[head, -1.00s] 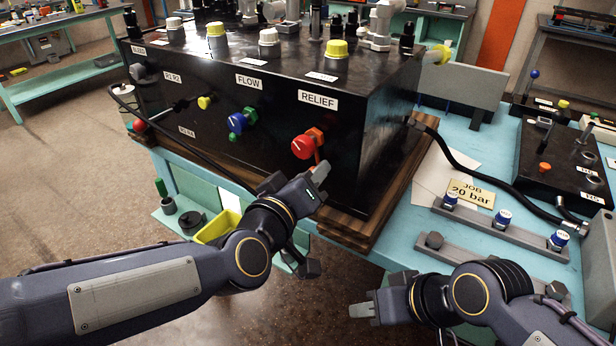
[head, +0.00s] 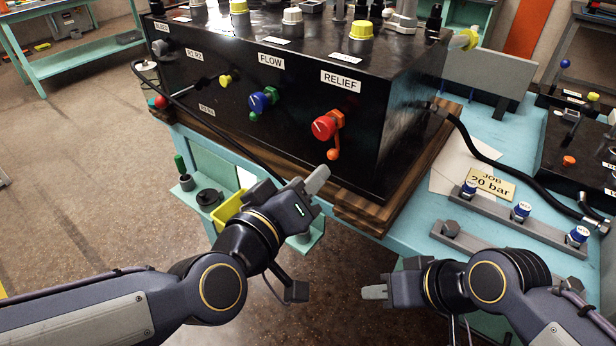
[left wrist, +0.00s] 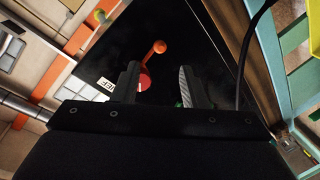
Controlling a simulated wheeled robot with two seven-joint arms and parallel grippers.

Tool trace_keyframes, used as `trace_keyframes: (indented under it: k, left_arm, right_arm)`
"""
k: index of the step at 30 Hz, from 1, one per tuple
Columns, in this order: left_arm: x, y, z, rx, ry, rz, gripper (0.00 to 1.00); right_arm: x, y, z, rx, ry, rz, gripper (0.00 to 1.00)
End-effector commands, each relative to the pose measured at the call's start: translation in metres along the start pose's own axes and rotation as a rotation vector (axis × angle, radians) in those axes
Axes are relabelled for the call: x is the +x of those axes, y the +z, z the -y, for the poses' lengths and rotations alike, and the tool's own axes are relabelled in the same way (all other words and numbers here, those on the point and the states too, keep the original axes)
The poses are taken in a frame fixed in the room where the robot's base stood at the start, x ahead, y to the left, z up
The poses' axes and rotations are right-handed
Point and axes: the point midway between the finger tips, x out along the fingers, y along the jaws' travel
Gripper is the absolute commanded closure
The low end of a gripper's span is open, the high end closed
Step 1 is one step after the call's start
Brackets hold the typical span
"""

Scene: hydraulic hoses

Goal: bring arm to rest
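My left gripper (head: 290,186) is open and empty, below and in front of the black valve block (head: 290,130). It is apart from the red RELIEF knob (head: 323,127) and its orange lever (head: 334,152), which hangs down. In the left wrist view, the two fingers (left wrist: 158,88) stand apart with nothing between them. The red knob (left wrist: 144,82) and orange lever (left wrist: 158,47) show beyond them. My right gripper (head: 385,280) is low at the front edge of the blue table; its finger opening cannot be made out, and it holds nothing visible.
A blue FLOW knob (head: 258,102) sits left of the RELIEF knob. Rails with blue-capped fittings (head: 521,211) and a JOB 20 bar card (head: 490,183) lie on the table. A yellow bin (head: 229,208) is on the lower shelf. A black hose (head: 480,150) runs right.

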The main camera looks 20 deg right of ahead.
Motion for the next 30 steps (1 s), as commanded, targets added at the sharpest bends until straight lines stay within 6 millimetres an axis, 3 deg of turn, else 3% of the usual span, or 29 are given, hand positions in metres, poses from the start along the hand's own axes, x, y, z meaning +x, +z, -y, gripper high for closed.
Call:
trace_keyframes:
  k: [9,14,17,18,20,24,27,30]
  left_arm:
    - [-0.001,-0.003,0.001,0.001,-0.003,0.001,0.61]
    - [-0.029,-0.035,0.029,0.023,-0.058,0.041,0.61]
    - [-0.073,-0.058,0.068,0.048,-0.156,0.113,0.61]
    - [-0.097,-0.063,0.086,0.054,-0.21,0.152,0.61]
    - [-0.132,-0.063,0.112,0.053,-0.295,0.214,0.61]
    - [-0.212,-0.046,0.153,0.014,-0.488,0.35,0.61]
    - [-0.254,-0.029,0.168,-0.03,-0.592,0.425,0.61]
    - [-0.28,-0.015,0.174,-0.067,-0.656,0.476,0.61]
  right_arm:
    - [-0.001,-0.001,0.0,0.0,0.0,0.0,0.64]
    - [-0.014,-0.007,0.006,0.0,0.0,0.0,0.64]
    - [-0.028,-0.014,0.013,0.0,0.0,0.0,0.64]
    - [-0.033,-0.017,0.015,0.0,0.0,0.0,0.64]
    - [-0.041,-0.021,0.019,0.0,0.0,0.0,0.64]
    - [-0.054,-0.027,0.025,0.0,0.0,0.0,0.64]
    - [-0.06,-0.03,0.028,0.0,0.0,0.0,0.64]
    - [-0.063,-0.032,0.029,0.0,0.0,0.0,0.64]
